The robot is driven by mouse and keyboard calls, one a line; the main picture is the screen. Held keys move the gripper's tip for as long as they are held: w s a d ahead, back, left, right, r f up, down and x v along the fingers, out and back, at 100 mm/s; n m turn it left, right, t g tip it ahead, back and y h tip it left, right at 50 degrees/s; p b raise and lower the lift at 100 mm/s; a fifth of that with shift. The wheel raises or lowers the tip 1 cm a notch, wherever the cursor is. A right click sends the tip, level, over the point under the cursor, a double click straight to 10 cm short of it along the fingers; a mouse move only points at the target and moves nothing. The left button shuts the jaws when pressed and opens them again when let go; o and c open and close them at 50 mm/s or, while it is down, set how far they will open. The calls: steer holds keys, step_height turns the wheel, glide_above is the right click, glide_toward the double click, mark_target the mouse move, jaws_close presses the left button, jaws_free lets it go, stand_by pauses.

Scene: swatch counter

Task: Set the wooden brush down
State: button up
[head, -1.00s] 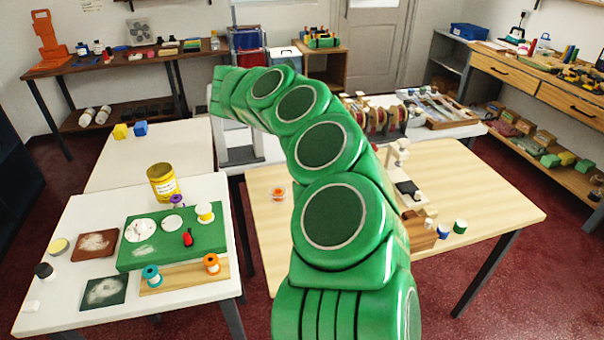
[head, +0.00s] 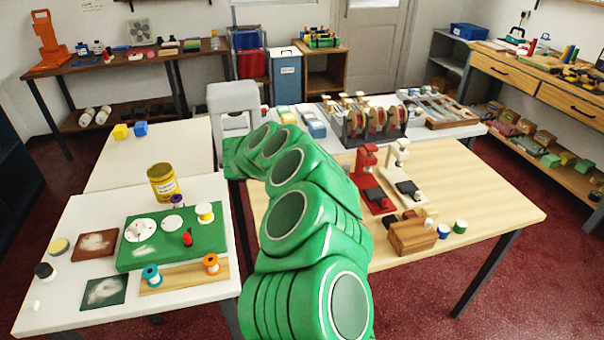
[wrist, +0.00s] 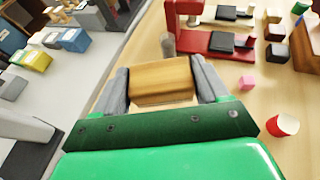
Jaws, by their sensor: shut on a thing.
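The wooden brush shows in the wrist view as a pale brown wooden block (wrist: 160,82). My gripper (wrist: 162,76) is shut on it, with one grey finger on each side. The brush is over the light wood table (wrist: 150,45), near its border with a grey-white surface at left. I cannot tell whether it touches the table. In the head view my green arm hides the gripper and the brush.
A red press (head: 372,185) and a white press (head: 402,170) stand on the table beyond the arm. Wooden blocks (head: 410,235) stand at right. Bare wood shows between.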

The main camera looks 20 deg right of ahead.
steer(key=shift+w+f, duration=0.1)
steer(key=shift+f, duration=0.25)
steer(key=shift+w+d+f, duration=0.1)
steer(key=shift+w+f, duration=0.25)
steer(key=shift+w, duration=0.3)
steer(key=shift+w+d+f, duration=0.1)
steer(key=shift+w, duration=0.35)
steer(key=shift+w+f, duration=0.3)
steer(key=shift+w, duration=0.05)
steer(key=shift+w+d+f, duration=0.25)
steer(key=shift+w+f, duration=1.15)
steer(key=shift+w, duration=0.4)
steer(key=shift+w+d+f, duration=0.2)
steer(key=shift+w+f, duration=1.15)
steer(key=shift+w, duration=0.4)
steer(key=shift+w+d+f, duration=0.25)
steer(key=shift+w+f, duration=1.15)
steer(key=shift+w, duration=0.4)
steer(key=shift+f, duration=1.55)
steer(key=shift+f, duration=0.1)
